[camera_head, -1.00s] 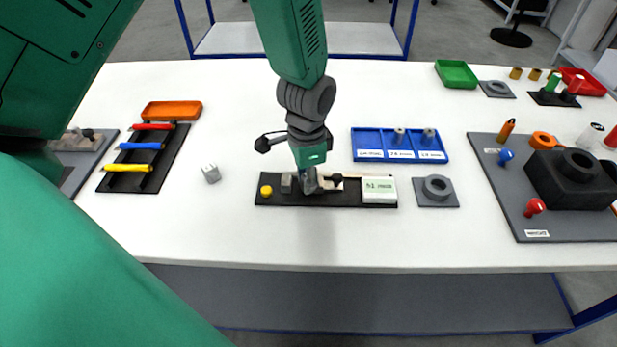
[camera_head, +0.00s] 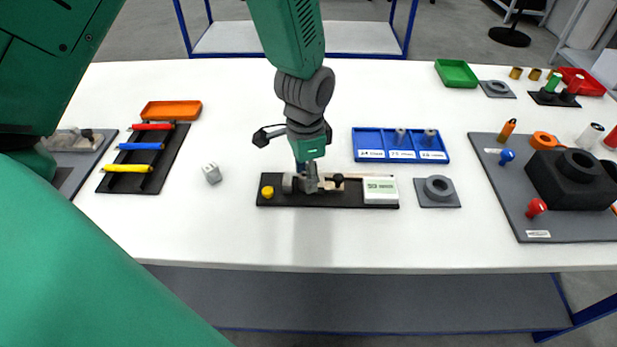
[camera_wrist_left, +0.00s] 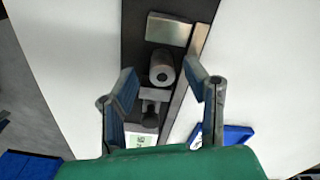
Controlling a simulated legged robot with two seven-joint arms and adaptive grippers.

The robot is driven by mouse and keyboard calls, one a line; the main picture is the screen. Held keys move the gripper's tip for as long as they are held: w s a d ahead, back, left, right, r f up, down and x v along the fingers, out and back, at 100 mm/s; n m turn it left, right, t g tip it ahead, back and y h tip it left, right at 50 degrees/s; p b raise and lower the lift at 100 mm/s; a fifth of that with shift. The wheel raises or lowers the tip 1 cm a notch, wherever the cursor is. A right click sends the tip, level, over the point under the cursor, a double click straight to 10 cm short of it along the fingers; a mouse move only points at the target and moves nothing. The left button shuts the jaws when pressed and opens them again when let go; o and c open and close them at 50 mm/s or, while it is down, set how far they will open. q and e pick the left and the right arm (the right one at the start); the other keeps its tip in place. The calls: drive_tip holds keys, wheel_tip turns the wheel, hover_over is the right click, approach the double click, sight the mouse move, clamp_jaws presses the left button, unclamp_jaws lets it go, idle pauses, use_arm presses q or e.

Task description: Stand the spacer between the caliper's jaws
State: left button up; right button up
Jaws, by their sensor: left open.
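The caliper (camera_head: 330,196) is a long black base with a yellow knob at its left end and a white display (camera_head: 380,190) at its right. The spacer (camera_wrist_left: 162,72), a short grey cylinder with a hole in its top, stands upright on the caliper between the plain metal jaw block (camera_wrist_left: 168,29) and the sliding jaw (camera_wrist_left: 155,95). A small gap shows between the spacer and the metal block; contact with the sliding jaw is unclear. My left gripper (camera_head: 308,182) is open, its fingers apart on either side of the spacer. My right gripper is not in view.
A blue tray (camera_head: 367,155) behind holds two more grey cylinders; its left compartment is empty. A grey ring plate (camera_head: 437,192) lies right of the caliper, a small grey die-like cube (camera_head: 211,173) left of it. A black rack (camera_head: 165,168) holds coloured rods. The table front is clear.

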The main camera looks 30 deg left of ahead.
sight(305, 175)
use_arm(q)
wheel_tip(305, 175, up, 11)
drive_tip(key=shift+p, duration=0.3)
drive_tip(key=shift+a+f, duration=0.15)
drive_tip(key=shift+a, duration=0.15)
